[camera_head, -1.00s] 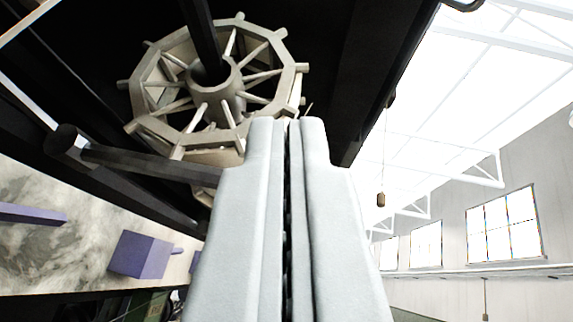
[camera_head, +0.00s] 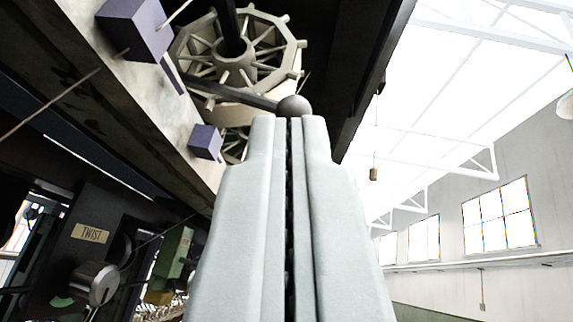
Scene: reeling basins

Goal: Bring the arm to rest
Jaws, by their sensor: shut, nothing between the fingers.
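My gripper (camera_head: 287,122) rises up the middle of the camera view with its two pale grey fingers shut together and nothing between them. A grey ball (camera_head: 293,106) shows just beyond the fingertips; I cannot tell whether they touch it. A pale spoked reel wheel (camera_head: 237,62) is behind and to the upper left of the fingertips. The fingers hide whatever lies directly behind them.
A marbled beam (camera_head: 150,95) with purple blocks (camera_head: 136,27) runs along the left. A dark panel with a "TWIST" label (camera_head: 90,233) and a knob (camera_head: 96,283) is at lower left. The right side is open, with windows (camera_head: 499,216) and a hanging weight (camera_head: 373,174).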

